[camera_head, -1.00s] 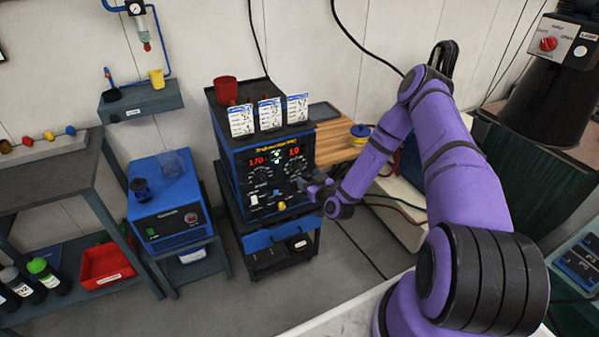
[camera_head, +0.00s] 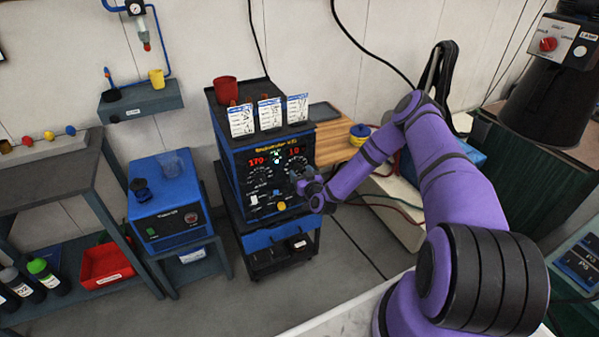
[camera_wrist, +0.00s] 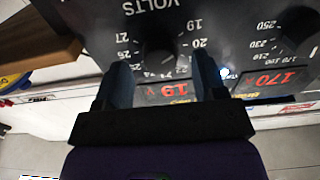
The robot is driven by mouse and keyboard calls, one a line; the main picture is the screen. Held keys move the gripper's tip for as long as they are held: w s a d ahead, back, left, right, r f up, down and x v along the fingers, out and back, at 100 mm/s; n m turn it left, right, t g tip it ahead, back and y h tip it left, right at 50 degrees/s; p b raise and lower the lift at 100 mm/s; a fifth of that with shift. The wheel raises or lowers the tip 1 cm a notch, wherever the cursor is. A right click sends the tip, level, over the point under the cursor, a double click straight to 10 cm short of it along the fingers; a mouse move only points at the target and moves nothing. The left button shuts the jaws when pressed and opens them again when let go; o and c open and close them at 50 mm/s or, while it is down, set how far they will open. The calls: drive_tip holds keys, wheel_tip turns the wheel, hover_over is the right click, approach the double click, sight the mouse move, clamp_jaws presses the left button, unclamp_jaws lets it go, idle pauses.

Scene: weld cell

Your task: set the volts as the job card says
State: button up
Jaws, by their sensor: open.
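The welder (camera_head: 229,150) stands on a cart, its front panel showing two lit red displays and dials. In the wrist view, upside down, the black volts knob (camera_wrist: 158,54) sits below the word VOLTS, with numbers such as 19, 20, 25 and 27 around it. The volts display (camera_wrist: 167,91) seems to read 19; the amps display (camera_wrist: 270,80) reads about 170. My gripper (camera_wrist: 163,72) is open, its fingers on either side of the knob; contact cannot be told. In the head view my gripper (camera_head: 300,180) is at the panel's right side. Three job cards (camera_head: 270,114) stand on the welder, their text too small to read.
A red cup (camera_head: 226,90) stands on the welder top behind the cards. A second dial (camera_wrist: 299,26) is beside the volts dial. A blue box unit (camera_head: 170,205) is left of the cart. A wooden bench (camera_head: 333,147) is to the right.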

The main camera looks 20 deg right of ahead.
drive_tip(key=shift+w, duration=0.75)
drive_tip(key=shift+c, duration=0.4)
drive_tip(key=c, duration=0.8)
drive_tip(key=shift+c, duration=0.2)
